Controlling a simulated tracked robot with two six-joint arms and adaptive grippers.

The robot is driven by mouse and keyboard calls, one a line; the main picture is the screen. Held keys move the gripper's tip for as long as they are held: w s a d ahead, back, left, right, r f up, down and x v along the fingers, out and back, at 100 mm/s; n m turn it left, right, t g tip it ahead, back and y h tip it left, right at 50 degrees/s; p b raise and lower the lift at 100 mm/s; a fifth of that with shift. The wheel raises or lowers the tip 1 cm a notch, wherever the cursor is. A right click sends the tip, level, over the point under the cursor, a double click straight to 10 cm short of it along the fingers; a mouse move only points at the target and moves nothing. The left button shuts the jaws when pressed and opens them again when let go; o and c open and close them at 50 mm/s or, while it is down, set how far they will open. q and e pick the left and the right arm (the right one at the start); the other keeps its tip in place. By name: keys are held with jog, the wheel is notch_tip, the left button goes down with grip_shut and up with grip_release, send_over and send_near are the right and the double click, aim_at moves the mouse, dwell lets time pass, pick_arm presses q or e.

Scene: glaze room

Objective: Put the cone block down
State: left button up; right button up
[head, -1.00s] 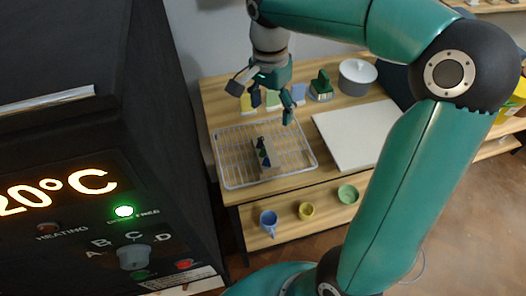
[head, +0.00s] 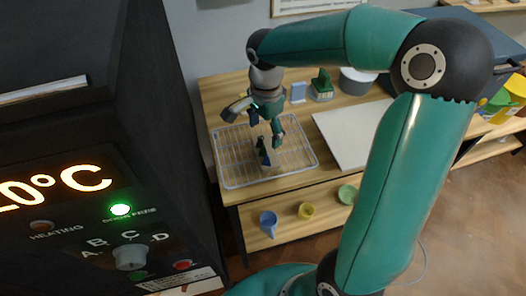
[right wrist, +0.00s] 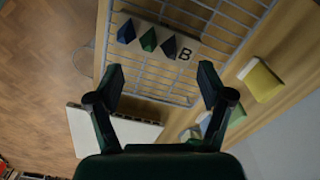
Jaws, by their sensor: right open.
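The cone block (head: 264,157) rests on the wire rack (head: 222,158) on the wooden bench. In the right wrist view the cone block (right wrist: 187,45) is a pale bar marked "B", with a blue, a green and a dark cone on it. My right gripper (head: 266,128) is just above the block in the head view and partly hides it. In the right wrist view the right gripper (right wrist: 161,84) is open, with nothing between its fingers, and the block lies beyond the fingertips. My left gripper is not in view.
A dark kiln (head: 95,140) with a lit display stands close at left. Blue (head: 268,222), yellow (head: 306,211) and green (head: 347,194) vessels stand on the lower shelf.

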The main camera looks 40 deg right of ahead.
aim_at(263, 142)
jog(key=shift+w+a+f+p, duration=0.1)
jog(key=shift+f+p, duration=0.15)
jog(key=shift+f, duration=1.05)
jog(key=shift+w+a+f+p, duration=0.1)
jog(key=shift+f+p, duration=0.15)
jog(key=shift+f, duration=1.05)
jog(key=c, duration=1.4)
jog(key=shift+d+r, duration=0.1)
